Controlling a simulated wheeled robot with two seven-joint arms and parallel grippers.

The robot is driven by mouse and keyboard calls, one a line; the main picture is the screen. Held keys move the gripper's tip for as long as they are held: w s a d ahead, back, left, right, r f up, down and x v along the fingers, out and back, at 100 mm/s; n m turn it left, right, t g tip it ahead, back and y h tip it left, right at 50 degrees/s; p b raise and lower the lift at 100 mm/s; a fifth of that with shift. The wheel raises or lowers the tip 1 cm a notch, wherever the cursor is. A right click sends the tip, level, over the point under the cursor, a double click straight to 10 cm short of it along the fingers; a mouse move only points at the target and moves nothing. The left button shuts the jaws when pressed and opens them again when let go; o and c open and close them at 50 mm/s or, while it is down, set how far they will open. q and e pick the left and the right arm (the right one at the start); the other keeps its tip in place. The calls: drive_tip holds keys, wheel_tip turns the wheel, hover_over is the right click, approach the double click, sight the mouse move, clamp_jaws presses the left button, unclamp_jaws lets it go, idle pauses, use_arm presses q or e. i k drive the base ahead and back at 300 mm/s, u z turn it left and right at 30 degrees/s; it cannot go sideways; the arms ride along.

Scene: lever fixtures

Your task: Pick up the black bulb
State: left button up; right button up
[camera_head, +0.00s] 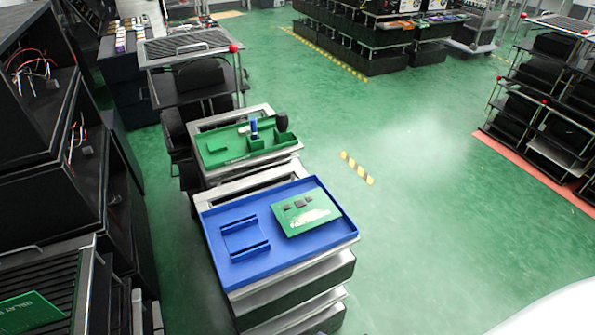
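A black bulb (282,122) stands upright, wide end up, at the right end of a green tray (222,158). Its lower end meets a small green holder (285,139), and I cannot tell how deep it sits. A smaller blue and white piece (254,128) stands just left of it in the same tray. Neither of my grippers is in view. Nothing touches the bulb from above.
In front is a blue tray (226,271) holding a green board (306,213) and a blue bracket. Dark racks (85,185) line the left. A table with a red knob (234,48) stands behind the green tray. Green floor (420,180) to the right is clear.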

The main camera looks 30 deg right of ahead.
sight(281, 119)
drive_tip(key=z, duration=2.4)
drive_tip(key=i, duration=3.3)
drive_tip(key=u, duration=2.15)
drive_tip(key=i, duration=1.65)
drive_tip(key=u, duration=2.15)
